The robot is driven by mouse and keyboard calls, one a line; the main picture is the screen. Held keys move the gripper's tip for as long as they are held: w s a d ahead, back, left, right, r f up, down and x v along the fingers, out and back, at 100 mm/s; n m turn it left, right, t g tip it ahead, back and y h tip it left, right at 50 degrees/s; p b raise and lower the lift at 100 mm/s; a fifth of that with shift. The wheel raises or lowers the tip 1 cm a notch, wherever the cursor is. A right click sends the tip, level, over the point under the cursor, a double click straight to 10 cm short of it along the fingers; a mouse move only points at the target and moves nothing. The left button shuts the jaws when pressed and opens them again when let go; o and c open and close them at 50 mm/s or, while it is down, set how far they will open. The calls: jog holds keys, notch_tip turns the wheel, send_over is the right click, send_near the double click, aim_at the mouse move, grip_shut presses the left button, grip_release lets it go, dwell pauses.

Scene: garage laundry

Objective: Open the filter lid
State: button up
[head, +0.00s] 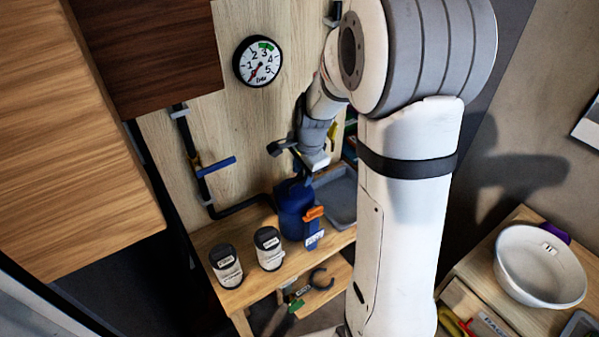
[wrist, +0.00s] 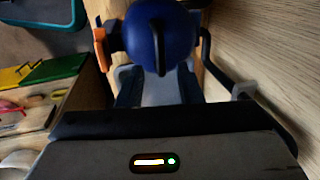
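The filter (head: 293,208) is a dark blue canister standing on the wooden bench, with an orange lever (head: 314,213) on its right side. In the wrist view its rounded blue lid (wrist: 160,38) is at top centre, with a dark bar across its crown. The lid looks closed. My gripper (head: 302,165) is above the filter in the head view and partly hides its top. In the wrist view my gripper (wrist: 159,88) has its dark fingers apart, with nothing between them. I cannot tell whether it touches the lid.
Two labelled jars (head: 226,266) (head: 269,248) stand left of the filter. A grey tray (head: 340,196) lies behind it to the right. A dark pipe with a blue valve handle (head: 216,167) runs along the wall, below a gauge (head: 258,61). A white basin (head: 540,266) sits at far right.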

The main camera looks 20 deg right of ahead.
jog(key=shift+w+f, duration=0.1)
jog(key=shift+f, duration=0.55)
grip_shut()
jog(key=shift+a, duration=0.4)
jog(key=shift+d, duration=0.25)
jog(key=shift+w, duration=0.1)
